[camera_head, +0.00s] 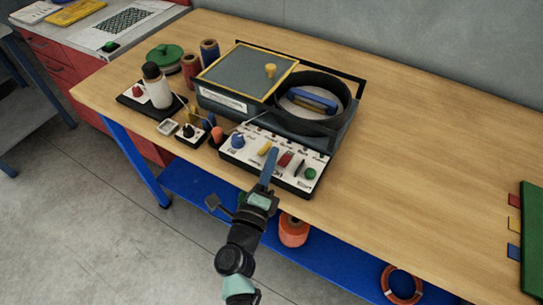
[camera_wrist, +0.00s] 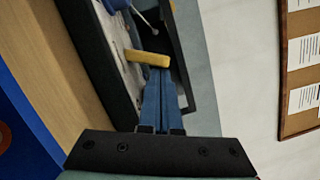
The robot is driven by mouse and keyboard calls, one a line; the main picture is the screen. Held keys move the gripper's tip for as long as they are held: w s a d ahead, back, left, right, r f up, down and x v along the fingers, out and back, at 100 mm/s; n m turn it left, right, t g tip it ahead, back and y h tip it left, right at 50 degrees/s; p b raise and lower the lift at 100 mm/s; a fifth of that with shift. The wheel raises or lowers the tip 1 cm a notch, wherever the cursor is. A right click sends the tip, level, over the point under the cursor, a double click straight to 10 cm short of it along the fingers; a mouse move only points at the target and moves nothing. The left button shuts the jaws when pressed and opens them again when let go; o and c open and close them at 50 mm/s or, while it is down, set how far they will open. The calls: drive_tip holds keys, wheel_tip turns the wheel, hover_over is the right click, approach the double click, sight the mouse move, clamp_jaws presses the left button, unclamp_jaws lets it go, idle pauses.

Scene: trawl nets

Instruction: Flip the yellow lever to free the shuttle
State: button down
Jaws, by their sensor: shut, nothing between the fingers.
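The yellow lever (camera_head: 265,148) stands on a white control panel (camera_head: 231,156) at the front of a dark machine. It also shows in the wrist view (camera_wrist: 148,58), lying crosswise just beyond my fingertips. My gripper (camera_head: 271,153) has its blue fingers together with nothing between them, and its tips are right beside the lever. In the wrist view my gripper (camera_wrist: 157,72) seems to reach the lever's lower edge; I cannot tell whether they touch. A blue shuttle (camera_head: 313,99) lies inside the black round housing (camera_head: 347,103) on the machine.
The panel also carries a blue knob (camera_head: 238,140), a red control (camera_head: 286,159) and a green button (camera_head: 310,174). A small switch box (camera_head: 187,132) and a white bottle (camera_head: 157,86) stand to the left.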

drive_tip(key=shift+a+r+n+p, duration=0.15)
drive_tip(key=shift+r+n+p, duration=0.2)
drive_tip(key=shift+n+p, duration=0.45)
drive_tip(key=n+p, duration=0.1)
drive_tip(key=p, duration=0.2)
drive_tip(key=a+r+n+p, duration=0.1)
drive_tip(key=p, duration=0.2)
drive_tip(key=shift+w+r+n+g+y, duration=0.3)
drive_tip(key=shift+w+n+g, duration=0.05)
drive_tip(key=shift+n+g, duration=0.05)
drive_tip(key=n+p, duration=0.1)
drive_tip(key=p, duration=0.1)
drive_tip(key=n+p, duration=0.1)
drive_tip(key=p, duration=0.1)
drive_tip(key=shift+w+a+r+n+g, duration=0.15)
drive_tip(key=shift+w+a+n+g, duration=0.15)
drive_tip(key=shift+a, duration=0.1)
drive_tip(key=shift+s+f+b, duration=0.1)
drive_tip(key=shift+f+b, duration=0.25)
drive_tip(key=shift+f, duration=0.05)
drive_tip(key=shift+s, duration=0.15)
